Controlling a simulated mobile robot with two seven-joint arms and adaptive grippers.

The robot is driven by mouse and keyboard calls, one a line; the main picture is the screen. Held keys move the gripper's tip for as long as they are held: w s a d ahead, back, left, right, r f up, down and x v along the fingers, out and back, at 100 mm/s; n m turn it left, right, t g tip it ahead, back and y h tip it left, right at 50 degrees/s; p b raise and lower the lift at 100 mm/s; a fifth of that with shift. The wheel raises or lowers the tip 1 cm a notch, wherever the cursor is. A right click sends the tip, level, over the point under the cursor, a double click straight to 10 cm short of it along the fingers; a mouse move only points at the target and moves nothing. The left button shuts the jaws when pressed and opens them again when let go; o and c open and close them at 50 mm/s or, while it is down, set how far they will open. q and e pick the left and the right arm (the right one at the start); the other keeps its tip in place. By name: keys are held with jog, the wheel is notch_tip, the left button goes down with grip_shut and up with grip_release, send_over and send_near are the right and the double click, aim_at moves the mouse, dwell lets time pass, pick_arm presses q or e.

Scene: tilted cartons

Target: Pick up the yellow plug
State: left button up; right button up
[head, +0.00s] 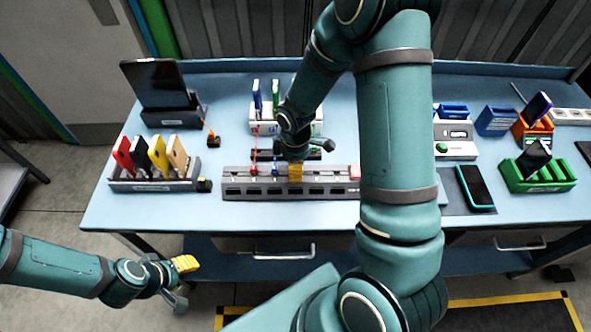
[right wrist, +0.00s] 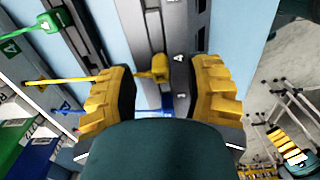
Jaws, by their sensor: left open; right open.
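The yellow plug (right wrist: 155,70) shows in the right wrist view, on the grey numbered strip (right wrist: 180,60). It lies between the two yellow-padded fingers of my right gripper (right wrist: 165,88). The fingers are apart, with a clear gap on the right side of the plug. My left gripper (head: 184,280) is open and empty, in front of the table at the lower left.
A red plug (head: 253,169) and a blue plug (head: 275,171) stand on the strip left of my right gripper. A card holder (head: 150,186) is at the table's left. A phone (head: 475,187) and a green rack (head: 540,186) are at the right.

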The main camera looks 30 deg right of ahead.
jog(key=shift+f, duration=0.6)
grip_shut()
notch_tip(320, 180, up, 10)
jog(key=shift+r, duration=0.1)
